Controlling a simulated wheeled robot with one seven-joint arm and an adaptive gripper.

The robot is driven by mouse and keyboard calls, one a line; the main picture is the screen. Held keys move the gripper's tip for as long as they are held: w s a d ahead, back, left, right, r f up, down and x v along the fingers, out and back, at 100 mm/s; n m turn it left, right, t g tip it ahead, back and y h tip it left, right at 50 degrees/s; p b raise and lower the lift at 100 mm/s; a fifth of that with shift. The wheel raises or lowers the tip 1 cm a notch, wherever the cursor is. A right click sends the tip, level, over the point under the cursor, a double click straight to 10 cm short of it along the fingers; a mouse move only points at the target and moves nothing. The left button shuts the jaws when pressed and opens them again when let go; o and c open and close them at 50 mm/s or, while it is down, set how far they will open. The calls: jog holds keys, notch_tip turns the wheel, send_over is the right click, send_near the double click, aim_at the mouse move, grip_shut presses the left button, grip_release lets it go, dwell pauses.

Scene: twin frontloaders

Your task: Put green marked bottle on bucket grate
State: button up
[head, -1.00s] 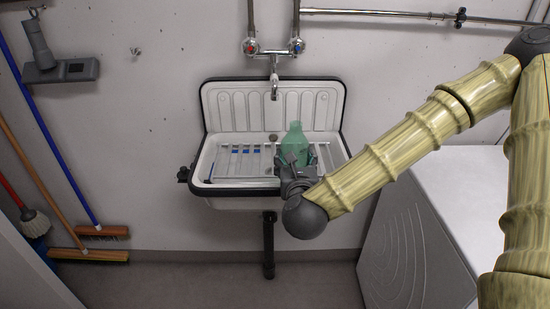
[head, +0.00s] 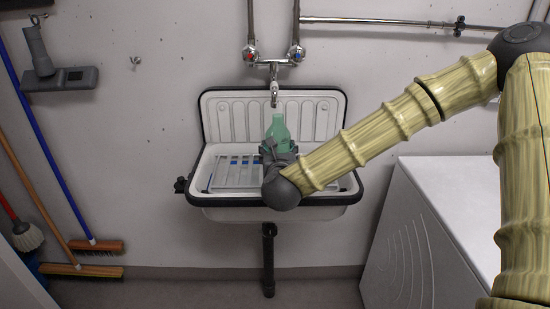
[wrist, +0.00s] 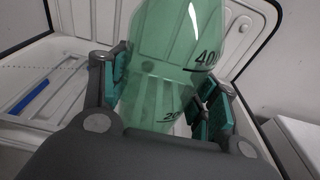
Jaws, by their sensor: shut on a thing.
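The green marked bottle (head: 277,130) is translucent and stands roughly upright in my gripper (head: 276,150) at the sink. In the wrist view the bottle (wrist: 170,65) fills the middle, with dark volume marks on it, and the gripper's teal finger pads (wrist: 165,90) are shut on its sides. The bucket grate (head: 228,173) is a set of light bars across the left part of the white sink basin. The bottle is over the basin, at the right end of the grate. Its bottom is hidden by my gripper, so I cannot tell whether it touches the grate.
The sink (head: 325,198) has a dark rim and a ribbed backsplash. A tap (head: 273,85) hangs just above and behind the bottle. A blue thing (wrist: 33,95) lies in the basin. A white machine (head: 430,215) stands at the right. Brooms lean at the left.

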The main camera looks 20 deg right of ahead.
jog(key=shift+w+a, duration=0.15)
jog(key=shift+w, duration=1.05)
jog(key=shift+f, duration=1.85)
jog(key=shift+f, duration=0.2)
jog(key=o, duration=1.5)
jog(key=shift+c, duration=0.2)
jog(key=shift+r, duration=0.1)
